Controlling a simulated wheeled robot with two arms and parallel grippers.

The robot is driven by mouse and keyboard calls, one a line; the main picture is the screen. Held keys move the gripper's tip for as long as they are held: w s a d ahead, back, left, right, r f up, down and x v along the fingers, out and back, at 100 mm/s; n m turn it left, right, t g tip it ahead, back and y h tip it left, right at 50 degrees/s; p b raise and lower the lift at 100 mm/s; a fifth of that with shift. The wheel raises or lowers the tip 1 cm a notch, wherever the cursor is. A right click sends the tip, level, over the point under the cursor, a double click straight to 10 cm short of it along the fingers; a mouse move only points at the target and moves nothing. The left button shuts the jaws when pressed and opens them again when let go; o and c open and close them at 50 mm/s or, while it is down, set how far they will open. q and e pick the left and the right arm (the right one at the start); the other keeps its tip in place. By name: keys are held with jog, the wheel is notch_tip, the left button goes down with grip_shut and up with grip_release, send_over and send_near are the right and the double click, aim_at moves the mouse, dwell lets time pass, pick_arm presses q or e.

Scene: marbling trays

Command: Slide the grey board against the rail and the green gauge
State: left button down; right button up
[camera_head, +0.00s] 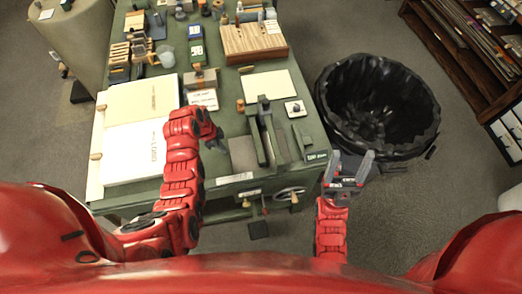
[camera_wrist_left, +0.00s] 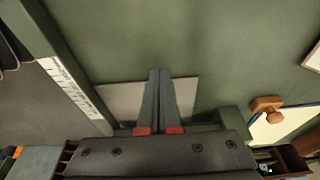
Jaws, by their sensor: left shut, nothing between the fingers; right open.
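The flat grey board (camera_head: 243,153) lies near the table's front edge; it also shows in the left wrist view (camera_wrist_left: 120,98). The green rail (camera_wrist_left: 62,62) runs along that edge beside a white scale strip. The board's near end is close to the rail; contact is unclear. The green gauge (camera_head: 265,130) stands just right of the board in the head view; any gap is unclear. My left gripper (camera_head: 217,143) is shut and empty; its fingers (camera_wrist_left: 160,75) overlap the board in the wrist view, partly hiding it. My right gripper (camera_head: 348,162) is open and empty, off the table's right side.
A large white slab (camera_head: 135,150) lies on the left of the table. A wooden-handled tool (camera_wrist_left: 267,104) and a cream sheet (camera_head: 268,86) lie beyond the board. A black bin (camera_head: 375,105) stands right of the table. Bare green tabletop lies between slab and board.

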aim_at(236, 153)
pick_arm(q)
jog(key=shift+f+b, duration=0.35)
jog(key=shift+f, duration=0.1)
jog(key=shift+b, duration=0.35)
jog(key=shift+d+r, duration=0.1)
jog(key=shift+d, duration=1)
jog(key=shift+s+d, duration=0.15)
jog(key=shift+d, duration=0.8)
dwell(0.7)
jog(key=shift+a+r, duration=0.1)
jog(key=shift+r, duration=0.45)
jog(key=shift+v, duration=2)
jog(key=shift+w, duration=0.3)
